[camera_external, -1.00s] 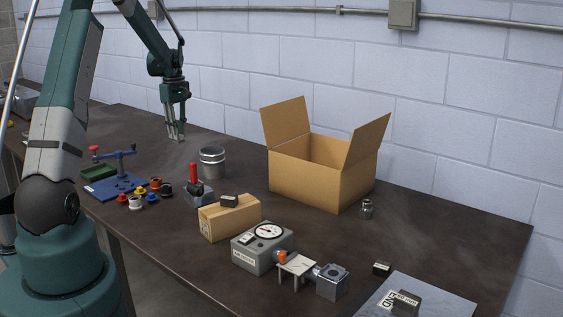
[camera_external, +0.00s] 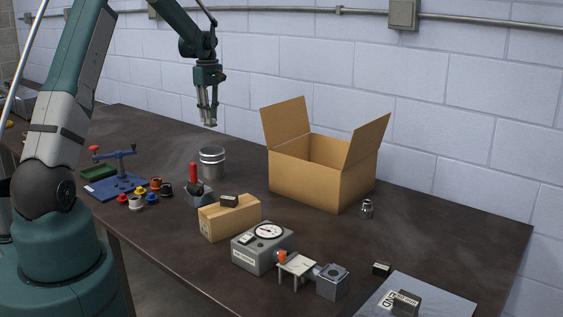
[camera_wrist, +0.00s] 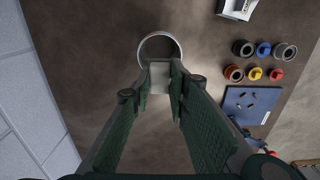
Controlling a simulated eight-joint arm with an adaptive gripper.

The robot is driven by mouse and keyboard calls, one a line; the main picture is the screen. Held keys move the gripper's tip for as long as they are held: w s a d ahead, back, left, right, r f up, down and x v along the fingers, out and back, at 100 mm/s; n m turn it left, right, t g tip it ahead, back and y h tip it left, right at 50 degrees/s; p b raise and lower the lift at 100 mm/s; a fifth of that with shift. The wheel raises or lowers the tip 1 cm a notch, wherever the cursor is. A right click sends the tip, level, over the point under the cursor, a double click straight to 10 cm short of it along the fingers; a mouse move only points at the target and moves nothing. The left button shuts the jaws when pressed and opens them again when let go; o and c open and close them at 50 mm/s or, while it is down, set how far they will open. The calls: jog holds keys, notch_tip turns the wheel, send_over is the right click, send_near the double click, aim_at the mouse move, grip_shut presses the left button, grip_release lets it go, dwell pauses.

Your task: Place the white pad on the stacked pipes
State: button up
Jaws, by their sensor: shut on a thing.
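The stacked pipes (camera_external: 212,165) stand upright on the table as a short grey metal cylinder, left of the middle in the external view. In the wrist view their round rim (camera_wrist: 160,33) shows just beyond my fingertips. My gripper (camera_external: 210,122) points down and hangs above the table, higher than the pipes and, in the external picture, just above them. It is shut on the white pad (camera_wrist: 160,78), a small pale square between the fingertips in the wrist view. In the external view the pad is too small to make out.
An open cardboard box (camera_external: 315,185) stands right of the pipes. A red-handled tool (camera_external: 194,182), a small closed carton (camera_external: 228,218) and a dial gauge box (camera_external: 263,247) stand in front.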

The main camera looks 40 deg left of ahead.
jog(key=shift+f, duration=0.15)
jog(key=shift+f, duration=2.95)
jog(key=shift+f+p, duration=0.35)
jog(key=shift+f, duration=1.55)
jog(key=shift+f, duration=0.2)
jog(key=o, duration=0.9)
jog(key=shift+c, duration=0.2)
jog(key=shift+r, duration=0.2)
notch_tip(320, 180, up, 12)
jog(key=shift+r+b, duration=0.1)
jog(key=shift+b, duration=0.2)
